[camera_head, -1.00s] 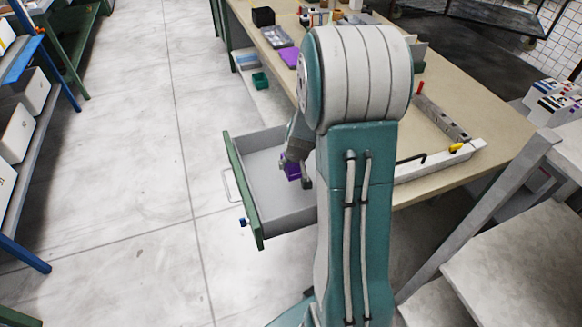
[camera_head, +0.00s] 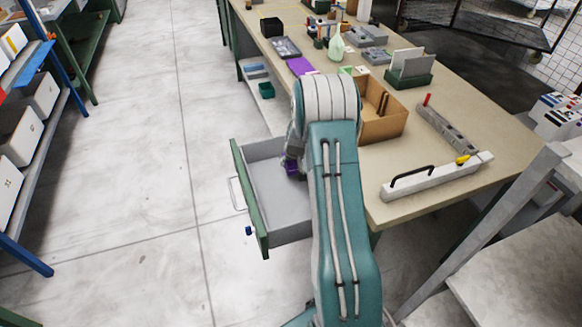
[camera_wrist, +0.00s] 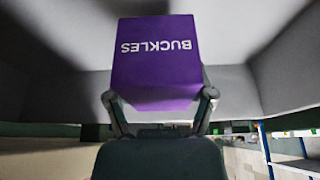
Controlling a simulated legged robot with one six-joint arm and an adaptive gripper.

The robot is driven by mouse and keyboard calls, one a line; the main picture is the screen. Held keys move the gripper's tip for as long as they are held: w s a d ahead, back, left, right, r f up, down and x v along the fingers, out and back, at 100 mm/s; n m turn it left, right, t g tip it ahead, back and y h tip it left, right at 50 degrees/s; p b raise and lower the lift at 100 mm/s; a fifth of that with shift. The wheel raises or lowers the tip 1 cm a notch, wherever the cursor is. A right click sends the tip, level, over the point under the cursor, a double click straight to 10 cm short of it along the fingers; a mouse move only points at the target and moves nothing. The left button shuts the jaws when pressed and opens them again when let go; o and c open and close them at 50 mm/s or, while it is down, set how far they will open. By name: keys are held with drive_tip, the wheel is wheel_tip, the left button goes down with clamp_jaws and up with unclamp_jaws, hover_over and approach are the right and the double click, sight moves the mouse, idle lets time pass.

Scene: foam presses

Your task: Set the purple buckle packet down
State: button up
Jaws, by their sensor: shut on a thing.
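The purple buckle packet (camera_wrist: 155,75), with "BUCKLES" printed in white, shows upside down in the wrist view. My gripper (camera_wrist: 160,103) is shut on it, one finger at each side. The drawer (camera_head: 275,200) has a grey inside and a green front, and sticks out left from the bench. Its grey walls surround the packet in the wrist view. I cannot tell whether the packet touches the drawer floor.
The workbench (camera_head: 475,125) holds a brown open box (camera_head: 385,130), a white bar with a black handle (camera_head: 435,178), a grey block strip (camera_head: 447,128) and a purple item (camera_head: 300,66). A blue-framed shelf stands left. The floor left of the drawer is clear.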

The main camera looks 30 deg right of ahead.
drive_tip(key=shift+w+d+f, duration=0.1)
drive_tip(key=shift+w+f, duration=0.1)
drive_tip(key=shift+f, duration=0.1)
wheel_tip(320, 180, down, 3)
drive_tip(key=shift+d+f, duration=0.1)
drive_tip(key=shift+d, duration=0.05)
drive_tip(key=o, duration=1.2)
